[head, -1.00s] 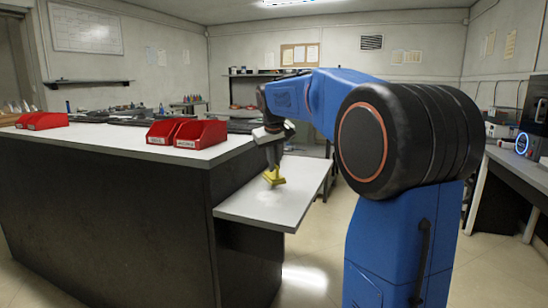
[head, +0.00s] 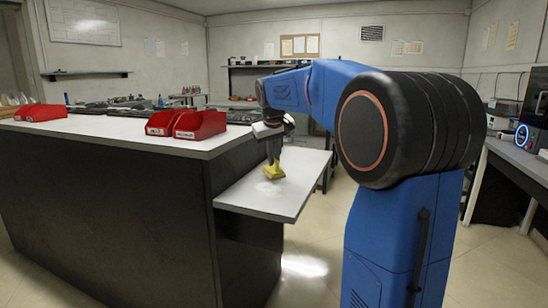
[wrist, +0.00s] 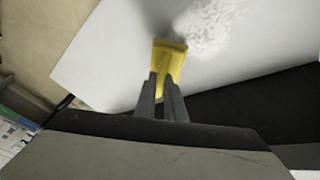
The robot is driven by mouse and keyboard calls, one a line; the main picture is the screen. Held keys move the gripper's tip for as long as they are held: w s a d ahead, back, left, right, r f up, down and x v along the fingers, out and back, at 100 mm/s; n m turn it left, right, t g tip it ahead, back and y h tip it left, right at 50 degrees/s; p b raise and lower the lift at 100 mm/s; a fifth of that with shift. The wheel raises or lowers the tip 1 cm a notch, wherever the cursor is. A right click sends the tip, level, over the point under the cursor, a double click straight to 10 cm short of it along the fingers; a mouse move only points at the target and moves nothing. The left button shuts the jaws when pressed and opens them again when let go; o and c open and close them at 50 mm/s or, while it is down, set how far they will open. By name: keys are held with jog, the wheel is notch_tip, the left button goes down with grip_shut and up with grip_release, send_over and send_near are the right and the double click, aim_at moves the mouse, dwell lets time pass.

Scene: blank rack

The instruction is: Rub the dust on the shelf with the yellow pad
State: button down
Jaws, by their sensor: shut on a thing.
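The yellow pad (head: 274,171) is held in my gripper (head: 271,160) over the pale shelf (head: 290,205) that sticks out from the counter's side. In the wrist view my gripper (wrist: 161,88) is shut on the yellow pad (wrist: 169,58), with both dark fingers close together on it. A whitish patch of dust (wrist: 215,25) lies on the shelf just beyond and right of the pad. It shows faintly in the head view (head: 265,188), in front of the pad. Whether the pad touches the shelf, I cannot tell.
Red bins (head: 198,125) stand on the long counter (head: 120,130) left of the shelf. Another red bin (head: 42,112) is farther left. A workbench (head: 520,158) stands on the right. The shelf around the pad is otherwise clear.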

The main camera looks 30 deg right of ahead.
aim_at(270, 171)
jog(key=shift+f, duration=0.95)
dwell(0.3)
jog(key=shift+s+a+r, duration=0.1)
jog(key=shift+s+a, duration=1)
jog(key=shift+a, duration=0.3)
jog(key=shift+s+a+f, duration=0.15)
jog(key=shift+s+a, duration=0.45)
jog(key=shift+a, duration=0.2)
jog(key=shift+s+a+f, duration=0.1)
jog(key=shift+s+a, duration=0.5)
jog(key=shift+a, duration=0.15)
